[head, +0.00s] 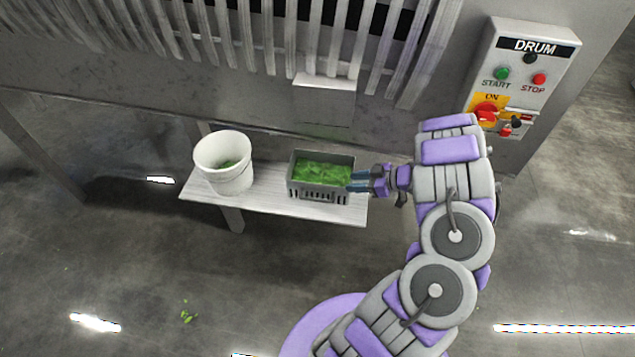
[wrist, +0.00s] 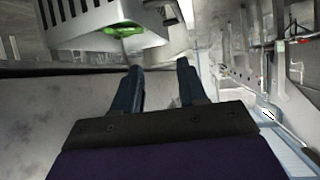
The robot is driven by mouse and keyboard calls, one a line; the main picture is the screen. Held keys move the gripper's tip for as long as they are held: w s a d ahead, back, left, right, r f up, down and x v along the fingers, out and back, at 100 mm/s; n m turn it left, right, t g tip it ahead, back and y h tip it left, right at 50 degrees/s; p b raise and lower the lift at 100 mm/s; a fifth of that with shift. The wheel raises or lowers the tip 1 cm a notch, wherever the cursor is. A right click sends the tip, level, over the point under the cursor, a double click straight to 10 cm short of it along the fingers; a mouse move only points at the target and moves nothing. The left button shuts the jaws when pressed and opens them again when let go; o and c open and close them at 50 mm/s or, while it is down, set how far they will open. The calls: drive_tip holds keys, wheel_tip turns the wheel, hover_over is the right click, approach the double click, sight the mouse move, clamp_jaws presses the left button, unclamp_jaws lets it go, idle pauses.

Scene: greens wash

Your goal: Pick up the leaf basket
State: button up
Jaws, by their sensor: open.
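The leaf basket (head: 318,193) is a grey slotted crate filled with green leaves. It sits upright on the right half of a small white bench (head: 268,203). My gripper (head: 358,181) is at the basket's right end, with its fingertips close to that wall; I cannot tell whether they touch it. In the wrist view the basket (wrist: 85,25) shows at the upper left, partly cut off by the frame, with some green leaves in it. My gripper (wrist: 158,80) is open there, its two dark fingers apart with nothing between them.
A white bucket (head: 225,165) with some leaves inside stands on the bench left of the basket. A large slatted machine (head: 325,100) rises behind the bench. A DRUM control panel (head: 520,75) is at the upper right. The floor in front is open, with a few scattered leaves (head: 187,313).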

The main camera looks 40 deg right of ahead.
drive_tip(key=b+x, duration=0.1)
drive_tip(key=x, duration=0.8)
drive_tip(key=shift+d, duration=0.2)
drive_tip(key=shift+b+x, duration=0.6)
drive_tip(key=shift+x, duration=2.25)
clamp_jaws()
